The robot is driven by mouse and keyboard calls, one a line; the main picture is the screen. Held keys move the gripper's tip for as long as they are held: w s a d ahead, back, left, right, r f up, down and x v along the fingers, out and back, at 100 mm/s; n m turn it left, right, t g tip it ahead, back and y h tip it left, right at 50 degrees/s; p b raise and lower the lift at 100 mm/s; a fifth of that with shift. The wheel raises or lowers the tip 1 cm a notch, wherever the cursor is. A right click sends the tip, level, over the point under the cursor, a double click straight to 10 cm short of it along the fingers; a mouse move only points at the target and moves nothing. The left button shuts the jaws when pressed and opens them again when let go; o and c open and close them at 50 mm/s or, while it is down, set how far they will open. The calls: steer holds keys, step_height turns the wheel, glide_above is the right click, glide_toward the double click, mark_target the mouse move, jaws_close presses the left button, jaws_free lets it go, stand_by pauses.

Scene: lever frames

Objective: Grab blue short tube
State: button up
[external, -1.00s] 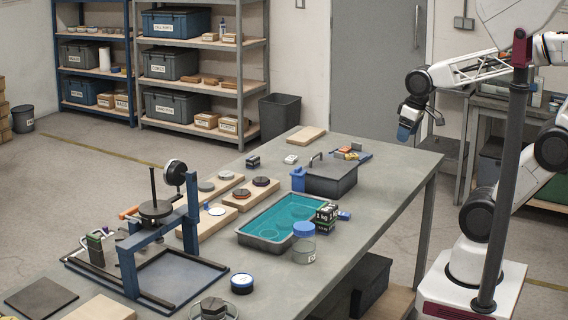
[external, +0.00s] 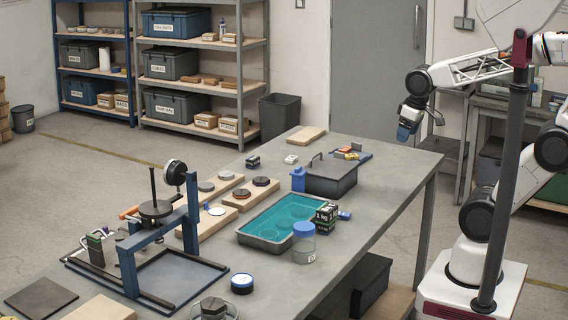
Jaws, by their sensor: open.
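A small blue piece (external: 345,215) lies on the table beside the black 1 kg block and looks like a short tube, but it is too small to be sure. Another small blue piece (external: 207,208) stands on a wooden board left of the teal tray. My gripper (external: 421,128) hangs in the air beyond the table's far right end, well away from both pieces. It is open, and I see nothing held between its fingers. A blue part shows at its left side.
A teal-lined tray (external: 262,241), the 1 kg block (external: 326,218) and a blue-lidded jar (external: 304,247) stand close together mid-table. A dark lidded box (external: 331,181) stands behind them. A blue lever frame (external: 187,225) stands at the left. The table's right strip is clear.

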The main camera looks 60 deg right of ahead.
steer(key=n+t+y, duration=0.1)
steer(key=t+y, duration=0.1)
steer(key=t, duration=0.8)
glide_toward(300, 169)
steer(key=x, duration=0.2)
steer(key=shift+w+a+f+t, duration=0.15)
steer(key=shift+w+f+t, duration=0.25)
steer(key=shift+t, duration=0.1)
steer(key=shift+x, duration=1.25)
steer(key=shift+w, duration=0.15)
steer(key=shift+x, duration=2.4)
steer(key=shift+f, duration=0.15)
